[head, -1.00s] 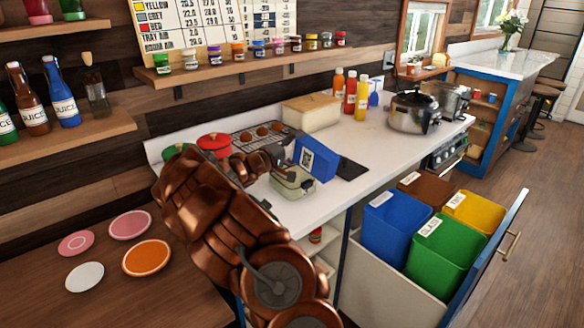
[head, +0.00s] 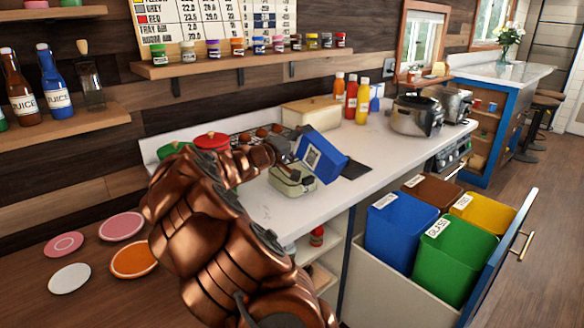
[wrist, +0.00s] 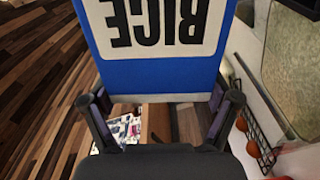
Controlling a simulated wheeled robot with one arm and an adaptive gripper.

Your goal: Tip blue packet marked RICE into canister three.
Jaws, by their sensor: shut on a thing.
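The blue packet (head: 333,157) has a white label. In the wrist view the packet (wrist: 95,40) shows large dark letters, upside down, that read RICE. My gripper (head: 290,148) is shut on the packet and holds it tilted above the counter; the fingers also show at the packet's lower sides in the wrist view (wrist: 160,105). A pale green tin or box (head: 293,182) stands on the counter below the packet. Pots with a red lid (head: 211,141) and a green lid (head: 174,149) stand behind my arm, partly hidden. No canister numbered three can be made out.
A rack of brown round items (head: 262,133), a bread box (head: 311,112), sauce bottles (head: 351,98) and a steel pot (head: 415,115) stand along the counter (head: 400,148). An open drawer holds sorting bins (head: 400,228). Small jars line the shelf (head: 160,72).

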